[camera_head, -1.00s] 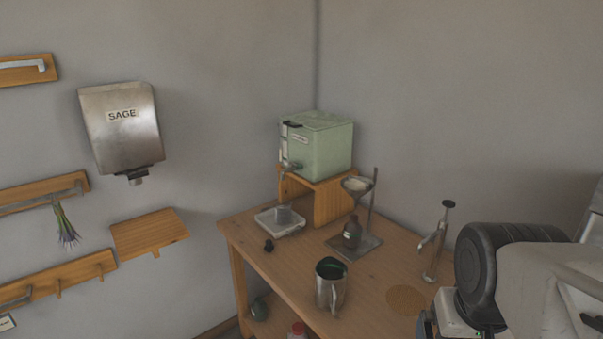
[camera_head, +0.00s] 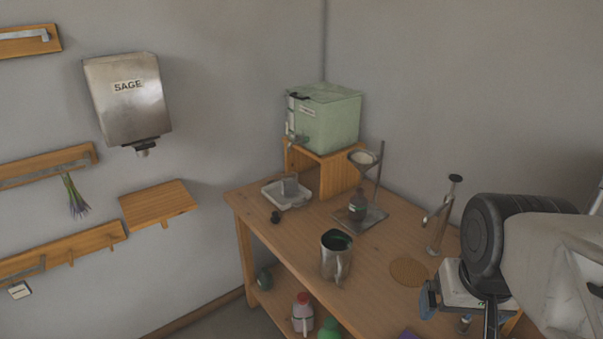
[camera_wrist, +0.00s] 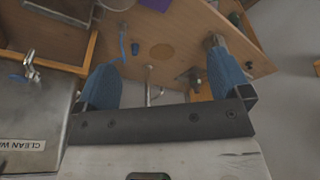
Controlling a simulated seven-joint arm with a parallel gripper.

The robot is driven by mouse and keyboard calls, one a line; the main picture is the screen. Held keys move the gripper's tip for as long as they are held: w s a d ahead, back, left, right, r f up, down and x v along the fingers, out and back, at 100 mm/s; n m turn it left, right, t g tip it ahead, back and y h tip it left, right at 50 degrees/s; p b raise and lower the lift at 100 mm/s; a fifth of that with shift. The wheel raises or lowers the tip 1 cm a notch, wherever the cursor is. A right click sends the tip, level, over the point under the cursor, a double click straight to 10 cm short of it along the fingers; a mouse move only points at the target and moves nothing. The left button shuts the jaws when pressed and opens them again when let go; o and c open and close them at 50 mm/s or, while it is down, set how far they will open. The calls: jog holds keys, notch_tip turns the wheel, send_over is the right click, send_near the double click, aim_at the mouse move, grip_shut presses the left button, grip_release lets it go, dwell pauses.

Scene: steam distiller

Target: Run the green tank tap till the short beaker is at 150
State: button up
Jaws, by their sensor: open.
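The pale green tank (camera_head: 335,124) stands on a wooden riser in the table's back corner. Its tap (camera_head: 298,140) is on the front lower left; whether it runs is too small to tell. A short clear beaker (camera_head: 290,187) stands on a small white scale (camera_head: 272,197) below the tap. Its level and the scale's reading cannot be made out. My gripper (camera_wrist: 164,78) is open and empty in the wrist view, its blue fingers wide apart.
A metal jug (camera_head: 335,262) stands near the table's front edge. A funnel stand with a dark bottle (camera_head: 357,207), a small black object (camera_head: 275,217) and a metal pump tap (camera_head: 440,220) are also on the table. A steel SAGE dispenser (camera_head: 128,100) hangs left.

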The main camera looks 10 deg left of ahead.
jog(key=shift+w+r, duration=0.1)
jog(key=shift+w, duration=0.1)
jog(key=c, duration=0.5)
jog(key=shift+t, duration=0.4)
jog(key=w, duration=0.4)
jog(key=shift+a+r, duration=0.2)
jog(key=shift+r, duration=0.2)
jog(key=c, duration=0.6)
jog(key=w+a+r+n+t, duration=0.1)
jog(key=w+a+t, duration=0.15)
jog(key=w, duration=1.05)
jog(key=w+a+r+t+y, duration=0.15)
jog(key=w+a, duration=0.25)
jog(key=w, duration=0.8)
jog(key=w+a+n+t, duration=0.1)
jog(key=w+a+t, duration=0.2)
jog(key=w, duration=1)
jog(key=shift+w+a+f+n+t+y, duration=0.45)
jog(key=shift+w+a+f+t+y, duration=0.55)
jog(key=shift+w+a+f, duration=1.9)
jog(key=shift+w+a+f+n+t+y, duration=0.5)
jog(key=shift+w+a+f+t+y, duration=0.45)
jog(key=shift+w+a, duration=3.75)
jog(key=shift+w+a+f+n+t+y, duration=0.45)
jog(key=shift+w+a+f+t+y, duration=1)
jog(key=shift+w, duration=4.4)
jog(key=shift+a+f+g+h, duration=0.3)
jog(key=shift+f+h, duration=0.2)
jog(key=shift+h, duration=0.15)
jog(key=shift+w, duration=0.2)
